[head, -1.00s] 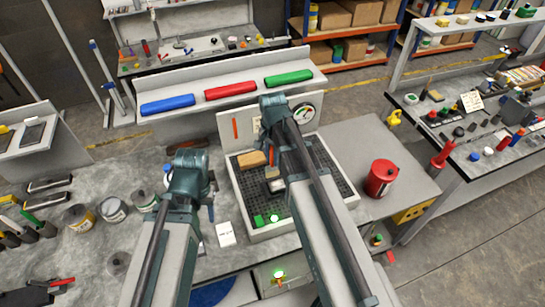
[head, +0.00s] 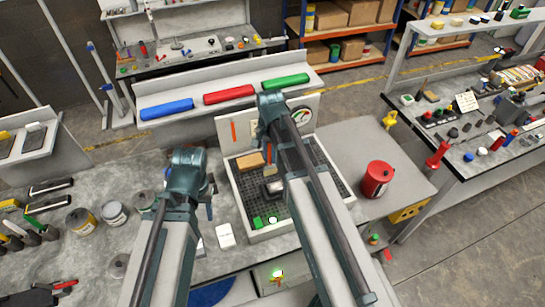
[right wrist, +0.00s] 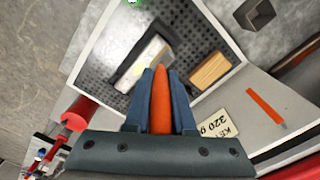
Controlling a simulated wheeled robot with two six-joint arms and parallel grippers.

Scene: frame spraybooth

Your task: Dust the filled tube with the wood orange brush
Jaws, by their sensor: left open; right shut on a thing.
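The brush (right wrist: 160,105) has an orange handle, held upright between the blue fingers of my right gripper (right wrist: 161,76). Pale tan bristles (head: 270,168) show in the head view, just above the tube in the picture. The filled tube (head: 273,187) is a short grey piece on the dark perforated tray. In the right wrist view the tube (right wrist: 130,74) lies just beyond the fingertips with a pale patch beside it. I cannot tell whether the bristles touch it. My right gripper (head: 262,142) is partly hidden by its arm. My left gripper (head: 210,196) is open and empty left of the tray.
A wooden block (head: 250,161) lies in the tray (head: 238,205) near its back edge. A red can (head: 376,179) stands on the right of the bench. A white card (head: 225,235) and several cans are to the left.

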